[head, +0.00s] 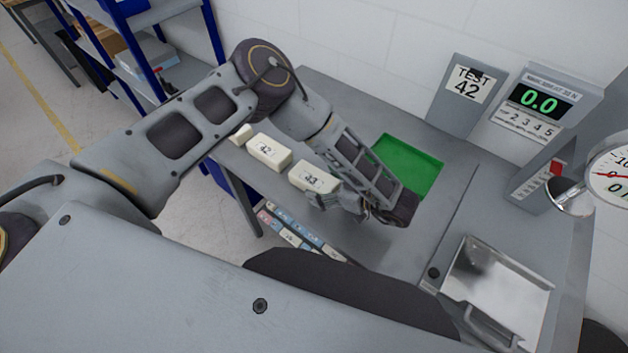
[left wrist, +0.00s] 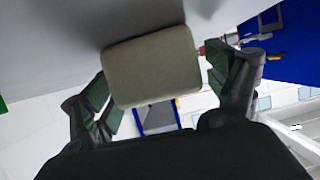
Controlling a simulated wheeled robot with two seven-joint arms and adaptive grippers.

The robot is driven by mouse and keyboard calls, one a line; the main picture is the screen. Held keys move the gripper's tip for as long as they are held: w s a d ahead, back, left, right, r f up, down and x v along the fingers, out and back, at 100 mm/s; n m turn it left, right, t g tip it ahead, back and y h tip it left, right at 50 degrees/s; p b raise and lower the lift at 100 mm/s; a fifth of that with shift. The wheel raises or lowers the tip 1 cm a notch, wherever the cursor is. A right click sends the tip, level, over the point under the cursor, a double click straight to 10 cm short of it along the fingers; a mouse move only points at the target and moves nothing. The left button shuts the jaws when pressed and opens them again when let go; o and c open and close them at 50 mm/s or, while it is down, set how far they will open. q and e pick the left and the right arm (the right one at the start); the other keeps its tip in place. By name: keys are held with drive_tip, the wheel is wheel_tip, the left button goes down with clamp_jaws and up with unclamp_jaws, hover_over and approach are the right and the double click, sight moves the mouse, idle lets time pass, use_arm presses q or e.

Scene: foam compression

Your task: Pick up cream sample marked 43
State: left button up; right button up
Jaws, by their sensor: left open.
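The cream sample marked 43 (head: 314,177) rests near the front edge of the grey table. A second cream block, whose label looks like 42 (head: 268,152), lies to its left, and a third cream block (head: 241,133) is partly hidden by my arm. My left gripper (head: 350,205) is at the sample marked 43, beside its near right side. In the left wrist view a cream block (left wrist: 151,67) sits between the open fingers of my left gripper (left wrist: 160,92), with a gap at the right finger. Whether the left finger touches it is unclear. My right gripper is out of view.
A green tray (head: 428,183) lies behind my left forearm. A TEST 42 sign (head: 467,88), a 0.0 display (head: 540,101) and a dial gauge (head: 612,172) stand at the right. A metal plate (head: 497,283) is at the front right.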

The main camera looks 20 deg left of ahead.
use_arm(q)
drive_tip(key=c, duration=0.9)
drive_tip(key=shift+r, duration=0.2)
drive_tip(key=shift+r+b, duration=0.4)
drive_tip(key=shift+r, duration=4.45)
